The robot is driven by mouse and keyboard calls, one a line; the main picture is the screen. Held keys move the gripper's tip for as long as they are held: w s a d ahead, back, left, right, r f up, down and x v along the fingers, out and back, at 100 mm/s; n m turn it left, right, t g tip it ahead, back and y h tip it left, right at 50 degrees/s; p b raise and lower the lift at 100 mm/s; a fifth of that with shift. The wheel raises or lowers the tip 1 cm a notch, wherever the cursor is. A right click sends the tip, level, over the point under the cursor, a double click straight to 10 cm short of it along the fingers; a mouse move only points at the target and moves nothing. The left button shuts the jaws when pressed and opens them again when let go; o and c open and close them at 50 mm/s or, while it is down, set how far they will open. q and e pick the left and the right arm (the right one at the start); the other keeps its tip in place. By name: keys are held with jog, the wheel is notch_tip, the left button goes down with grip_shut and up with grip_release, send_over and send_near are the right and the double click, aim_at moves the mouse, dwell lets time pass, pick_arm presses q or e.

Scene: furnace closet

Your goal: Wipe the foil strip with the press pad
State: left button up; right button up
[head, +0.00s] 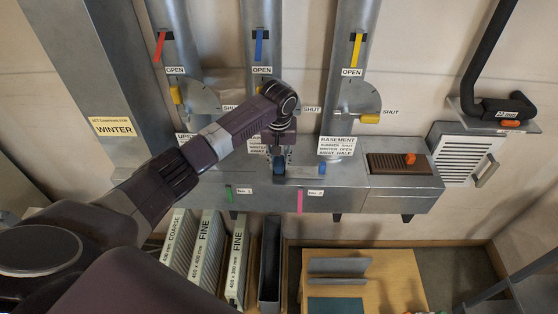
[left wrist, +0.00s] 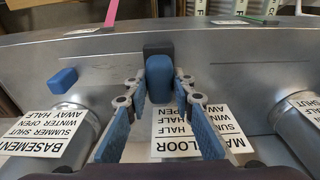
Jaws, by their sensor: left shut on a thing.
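My left gripper (head: 279,152) is over the top of the grey metal duct, below the middle pipe. In the left wrist view its blue-padded fingers (left wrist: 161,90) close on the blue handle of the press pad (left wrist: 160,70), whose dark block shows behind it. In the head view the pad (head: 279,164) is partly hidden by the gripper and stands on or just above the duct; contact is unclear. A paler strip, apparently the foil strip (head: 301,172), lies on the duct right of the pad. My right gripper is not in view.
A small blue block (head: 322,169) sits right of the strip; it also shows in the left wrist view (left wrist: 62,80). Pipes with yellow handles (head: 370,118) rise behind. A brown grille with an orange knob (head: 410,159) is to the right. Filters (head: 205,246) and a wooden table (head: 395,278) stand below.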

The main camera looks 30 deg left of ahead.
aim_at(302, 170)
pick_arm(q)
jog(key=shift+w+d+r, duration=0.15)
jog(key=shift+w+d, duration=0.25)
jog(key=shift+d, duration=0.4)
jog(key=shift+w+d, duration=0.4)
jog(key=shift+d, duration=0.35)
jog(key=shift+w+d, duration=0.35)
jog(key=shift+d, duration=0.4)
jog(key=shift+w+d, duration=0.25)
jog(key=shift+d, duration=0.3)
jog(key=shift+w+d, duration=0.2)
jog(key=shift+d, duration=0.3)
